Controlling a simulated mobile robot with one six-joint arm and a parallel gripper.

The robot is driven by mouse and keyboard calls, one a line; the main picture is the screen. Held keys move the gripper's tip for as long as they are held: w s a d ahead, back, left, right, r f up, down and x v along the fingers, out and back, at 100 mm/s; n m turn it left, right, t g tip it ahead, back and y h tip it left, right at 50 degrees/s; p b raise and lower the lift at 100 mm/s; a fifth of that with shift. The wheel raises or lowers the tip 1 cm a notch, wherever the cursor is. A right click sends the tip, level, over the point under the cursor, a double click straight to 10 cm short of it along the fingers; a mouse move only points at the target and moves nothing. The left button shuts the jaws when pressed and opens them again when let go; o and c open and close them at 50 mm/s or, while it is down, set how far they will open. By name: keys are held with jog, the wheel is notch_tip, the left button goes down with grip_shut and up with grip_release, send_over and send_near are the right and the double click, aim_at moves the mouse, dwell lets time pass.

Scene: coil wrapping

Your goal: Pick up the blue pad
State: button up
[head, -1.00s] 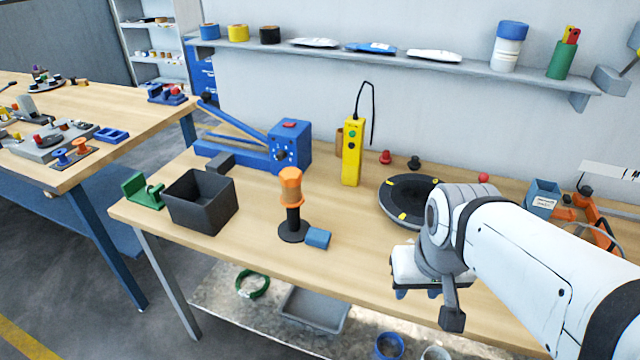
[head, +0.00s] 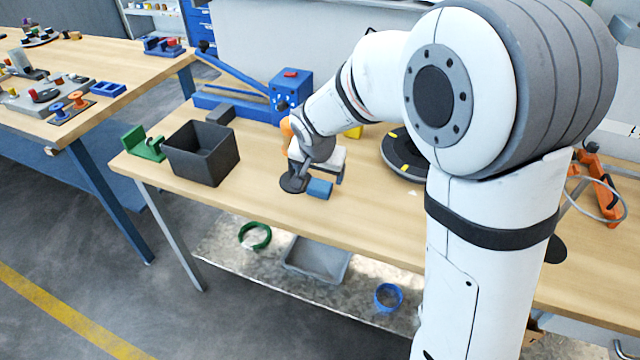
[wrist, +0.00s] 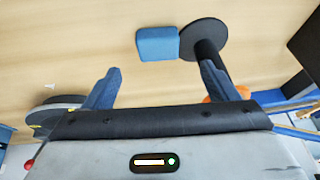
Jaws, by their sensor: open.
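The blue pad (head: 319,188) lies on the wooden bench, beside the black base of the orange-handled stand. In the wrist view the pad (wrist: 157,44) is a small blue block touching or very close to the round black base (wrist: 204,39). My gripper (head: 313,177) is above the bench by the pad. In the wrist view its two blue fingers (wrist: 158,82) are spread apart and empty. The pad lies beyond the fingertips, roughly between their lines. The stand's orange handle (head: 286,127) is mostly hidden behind my arm in the head view.
A dark open bin (head: 201,153) stands left of the pad, with a green bracket (head: 144,143) beyond it. A blue lever machine (head: 290,95) is behind. A black turntable (head: 400,158) is to the right. The bench front near the pad is clear.

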aim_at(321, 184)
jog(key=x, duration=0.7)
jog(key=shift+w+d+p, duration=0.1)
jog(key=shift+d+p, duration=0.05)
jog(key=shift+p, duration=0.2)
jog(key=shift+c, duration=0.2)
jog(key=c, duration=1)
jog(key=shift+r, duration=0.1)
notch_tip(321, 184, up, 28)
